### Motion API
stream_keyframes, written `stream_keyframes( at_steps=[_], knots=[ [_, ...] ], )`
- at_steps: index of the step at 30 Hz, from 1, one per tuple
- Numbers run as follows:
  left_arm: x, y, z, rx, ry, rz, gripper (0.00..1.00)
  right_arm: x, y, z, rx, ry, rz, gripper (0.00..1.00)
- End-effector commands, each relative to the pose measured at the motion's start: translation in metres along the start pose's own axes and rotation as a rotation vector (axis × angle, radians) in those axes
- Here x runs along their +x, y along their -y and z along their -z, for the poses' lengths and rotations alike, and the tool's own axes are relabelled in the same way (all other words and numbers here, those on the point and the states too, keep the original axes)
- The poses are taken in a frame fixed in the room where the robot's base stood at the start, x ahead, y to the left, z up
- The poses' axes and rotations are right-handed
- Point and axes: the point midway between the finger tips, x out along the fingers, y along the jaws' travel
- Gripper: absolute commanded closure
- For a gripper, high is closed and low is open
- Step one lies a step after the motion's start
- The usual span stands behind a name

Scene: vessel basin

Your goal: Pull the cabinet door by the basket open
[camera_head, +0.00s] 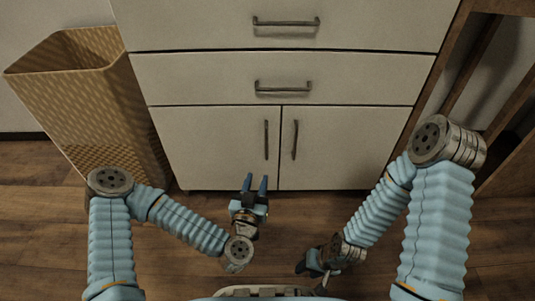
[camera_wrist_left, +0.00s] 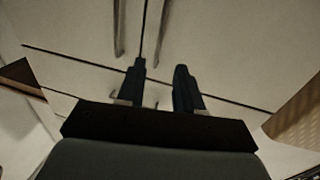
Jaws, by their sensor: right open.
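The cream cabinet's left door (camera_head: 210,140) stands beside the woven basket (camera_head: 85,95) and is shut. Its dark vertical handle (camera_head: 266,140) is near the middle seam. In the left wrist view the door (camera_wrist_left: 230,45) and handle (camera_wrist_left: 161,22) appear upside down, with the basket (camera_wrist_left: 298,118) at the right edge. My left gripper (camera_head: 255,184) is open and empty, its blue fingers pointing toward the cabinet, below and apart from the handle. The fingers (camera_wrist_left: 160,70) also show apart in the left wrist view. My right gripper (camera_head: 305,266) is open, low near the bottom, partly hidden by its wrist.
The right door (camera_head: 340,145) has its own handle (camera_head: 295,140) close to the left door's. Two drawers with horizontal handles (camera_head: 283,86) sit above, shut. A brown wooden frame (camera_head: 500,150) stands at the right. The wooden floor (camera_head: 190,270) before the cabinet is clear.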

Motion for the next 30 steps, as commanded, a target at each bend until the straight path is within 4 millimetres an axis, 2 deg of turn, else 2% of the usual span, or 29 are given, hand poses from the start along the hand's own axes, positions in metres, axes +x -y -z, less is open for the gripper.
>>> stream_keyframes(
  at_steps=[5, 12, 18, 24, 30],
  knots=[
    [0.025, 0.002, 0.002, 0.002, -0.006, 0.009, 0.65, 0.002, -0.001, 0.000, 0.000, 0.000, 0.000, 0.57],
    [0.082, 0.002, 0.000, 0.001, -0.003, 0.008, 0.65, 0.009, -0.003, 0.000, 0.001, -0.002, 0.000, 0.57],
    [0.118, 0.001, 0.000, 0.002, -0.002, 0.005, 0.65, 0.014, -0.005, 0.001, 0.001, -0.004, 0.000, 0.57],
    [0.134, 0.001, 0.001, 0.002, -0.001, 0.003, 0.65, 0.015, -0.006, 0.001, 0.001, -0.005, 0.000, 0.57],
    [0.135, 0.001, 0.002, 0.003, -0.001, 0.002, 0.65, 0.015, -0.006, 0.001, 0.001, -0.005, 0.000, 0.57]
  ],
)
